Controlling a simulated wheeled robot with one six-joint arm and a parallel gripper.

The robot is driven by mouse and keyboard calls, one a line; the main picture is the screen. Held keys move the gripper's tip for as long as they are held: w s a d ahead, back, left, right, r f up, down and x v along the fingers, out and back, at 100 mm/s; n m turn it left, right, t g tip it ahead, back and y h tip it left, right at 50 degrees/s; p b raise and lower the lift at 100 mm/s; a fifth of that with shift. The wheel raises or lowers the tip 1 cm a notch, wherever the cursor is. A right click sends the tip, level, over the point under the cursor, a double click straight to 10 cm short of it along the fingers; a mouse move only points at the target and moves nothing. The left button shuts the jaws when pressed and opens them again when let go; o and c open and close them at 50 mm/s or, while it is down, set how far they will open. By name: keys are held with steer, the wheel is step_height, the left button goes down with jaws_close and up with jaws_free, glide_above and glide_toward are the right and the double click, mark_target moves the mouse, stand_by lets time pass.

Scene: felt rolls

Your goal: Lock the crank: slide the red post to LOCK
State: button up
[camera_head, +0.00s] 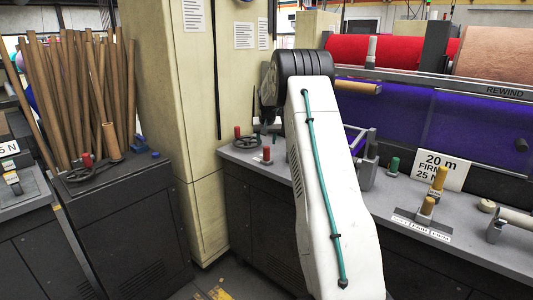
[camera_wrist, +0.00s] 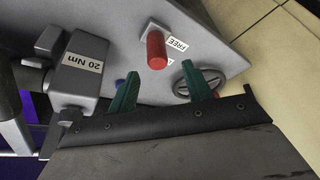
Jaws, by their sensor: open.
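The red post (camera_wrist: 156,50) stands on a light plate on the grey bench in the wrist view, beside a white label reading FREE (camera_wrist: 178,44). It also shows in the head view (camera_head: 267,154), left of my arm. The crank, a dark handwheel (camera_wrist: 186,88), is partly hidden behind a finger; in the head view the crank (camera_head: 245,143) has a red knob. My gripper (camera_wrist: 164,88) is open, its two green fingers apart and empty. The red post appears beyond the fingertips, not between them. I cannot read a LOCK label.
A grey block marked 20 Nm (camera_wrist: 82,75) stands left of the post in the wrist view. A pillar (camera_head: 170,100) rises behind the bench's left end. Another handwheel (camera_head: 92,172) sits on the left cabinet.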

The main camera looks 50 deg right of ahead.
mark_target(267, 147)
steer(key=x, duration=0.8)
steer(key=shift+d+f, duration=0.15)
steer(key=shift+d, duration=0.15)
